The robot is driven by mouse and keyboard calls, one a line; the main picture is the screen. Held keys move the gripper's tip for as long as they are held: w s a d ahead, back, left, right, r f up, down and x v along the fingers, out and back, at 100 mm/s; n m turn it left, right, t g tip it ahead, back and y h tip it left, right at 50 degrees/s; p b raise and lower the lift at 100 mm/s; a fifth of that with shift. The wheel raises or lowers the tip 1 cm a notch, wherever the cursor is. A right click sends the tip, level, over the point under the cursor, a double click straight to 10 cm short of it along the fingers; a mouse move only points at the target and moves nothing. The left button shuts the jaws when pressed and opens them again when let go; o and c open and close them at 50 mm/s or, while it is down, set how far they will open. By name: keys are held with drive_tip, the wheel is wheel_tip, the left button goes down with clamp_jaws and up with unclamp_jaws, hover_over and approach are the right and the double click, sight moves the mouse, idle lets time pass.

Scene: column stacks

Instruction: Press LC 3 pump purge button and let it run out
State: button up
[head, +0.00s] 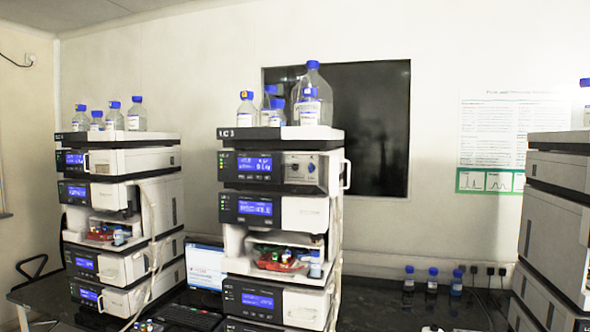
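The middle column stack carries a label that looks like LC 3 (227,133) on its dark top tray. Its upper module, which looks like the pump (275,180), has a blue lit display (254,164) with white digits. A row of small buttons (254,179) sits under the display. The button lettering is too small to read, so I cannot tell which one is purge. My gripper is not in view.
Another stack (120,190) stands left and a third (555,210) at the right edge. Blue-capped bottles (313,95) stand on the middle stack. A laptop (206,265) sits between the left stacks. Small bottles (432,280) stand on the dark bench at right.

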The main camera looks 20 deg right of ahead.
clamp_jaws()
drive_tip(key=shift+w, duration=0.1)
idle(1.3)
